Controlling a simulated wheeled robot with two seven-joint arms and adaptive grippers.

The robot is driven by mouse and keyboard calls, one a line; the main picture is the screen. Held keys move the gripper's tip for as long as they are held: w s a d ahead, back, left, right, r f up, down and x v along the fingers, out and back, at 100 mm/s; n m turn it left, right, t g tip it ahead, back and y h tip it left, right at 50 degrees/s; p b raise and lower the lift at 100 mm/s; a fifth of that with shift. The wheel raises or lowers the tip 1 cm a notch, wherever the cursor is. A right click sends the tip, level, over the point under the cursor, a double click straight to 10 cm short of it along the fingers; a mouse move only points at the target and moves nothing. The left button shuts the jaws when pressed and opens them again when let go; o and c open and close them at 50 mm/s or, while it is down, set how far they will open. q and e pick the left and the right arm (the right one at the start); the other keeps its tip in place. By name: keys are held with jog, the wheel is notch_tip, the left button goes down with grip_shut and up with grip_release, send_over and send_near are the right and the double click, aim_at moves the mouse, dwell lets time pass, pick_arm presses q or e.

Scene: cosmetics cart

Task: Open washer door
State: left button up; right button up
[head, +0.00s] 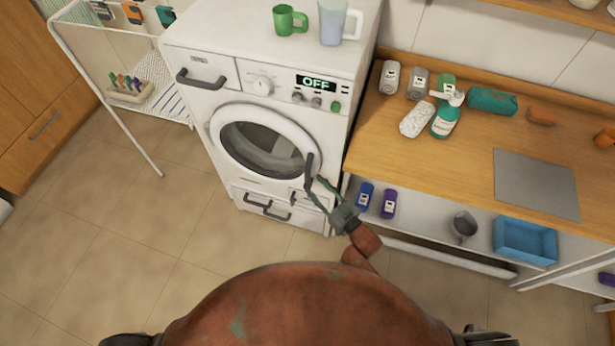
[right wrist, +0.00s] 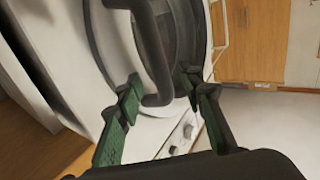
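The white washer (head: 185,130) stands at the upper middle of the head view, its display reading OFF. Its round door (head: 228,168), with a white ring and dark glass, looks closed. A dark bar handle (head: 310,166) is on the door's right side. My right gripper (head: 318,188) is at this handle. In the right wrist view, the door handle (right wrist: 152,50) reaches down between the spread green-padded fingers of the right gripper (right wrist: 161,80). The fingers are open, with gaps visible on both sides of the handle. My left gripper is not in view.
A green mug (head: 288,20) and a pale cup (head: 333,22) stand on the washer. A wooden counter (head: 450,165) with bottles is at the right, over a shelf with a blue bin (head: 525,240). A white rack (head: 75,30) stands left. The floor before the washer is clear.

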aim_at(309, 179)
jog(key=x, duration=0.5)
jog(key=shift+c, duration=0.7)
jog(key=shift+f, duration=0.1)
grip_shut()
